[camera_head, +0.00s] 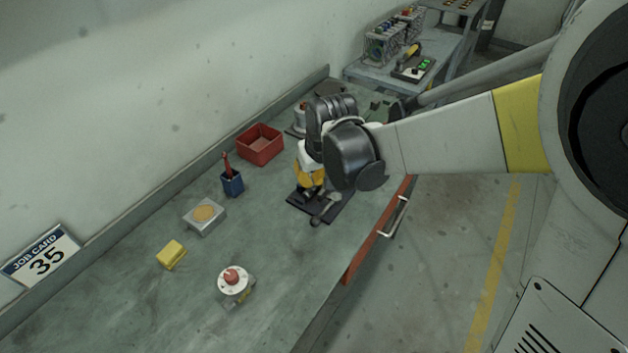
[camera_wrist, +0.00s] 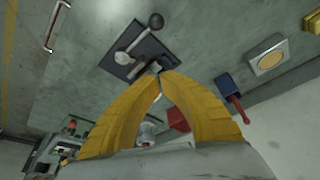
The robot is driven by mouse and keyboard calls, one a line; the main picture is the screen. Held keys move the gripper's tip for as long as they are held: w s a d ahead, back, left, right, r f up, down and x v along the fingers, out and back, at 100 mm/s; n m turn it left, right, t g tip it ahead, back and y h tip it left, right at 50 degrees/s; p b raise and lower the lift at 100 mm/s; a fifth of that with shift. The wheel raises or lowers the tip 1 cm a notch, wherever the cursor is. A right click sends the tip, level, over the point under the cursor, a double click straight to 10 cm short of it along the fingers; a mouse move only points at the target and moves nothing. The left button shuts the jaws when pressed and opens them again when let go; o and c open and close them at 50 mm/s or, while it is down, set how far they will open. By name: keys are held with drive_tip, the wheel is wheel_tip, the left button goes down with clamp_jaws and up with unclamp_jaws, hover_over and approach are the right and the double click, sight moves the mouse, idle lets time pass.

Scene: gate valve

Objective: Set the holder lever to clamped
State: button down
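The holder is a dark square plate (camera_head: 341,208) on the workbench, partly hidden by my arm in the head view. In the wrist view, the plate (camera_wrist: 150,50) carries a pale lever arm ending in a dark ball knob (camera_wrist: 155,20), with a grey round part (camera_wrist: 121,58) at one corner. Whether the tips touch the holder is unclear.
A drawer handle (camera_head: 395,216) projects from the front.

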sight(326, 209)
drive_tip(key=b+x, duration=0.3)
drive_tip(key=x, duration=0.6)
drive_tip(key=shift+w+f+b, duration=0.1)
drive_tip(key=shift+f+b, duration=0.15)
drive_tip(key=shift+b, duration=0.1)
drive_tip(key=s, duration=0.1)
drive_tip(key=s+f+b, duration=0.1)
drive_tip(key=shift+s+d, duration=0.35)
drive_tip(key=shift+d, duration=0.05)
drive_tip(key=shift+s+d, duration=0.15)
drive_tip(key=shift+s, duration=0.25)
drive_tip(key=shift+s, duration=0.1)
drive_tip(key=shift+s+d+n, duration=0.15)
drive_tip(key=shift+d+n, duration=0.05)
drive_tip(key=shift+n, duration=0.2)
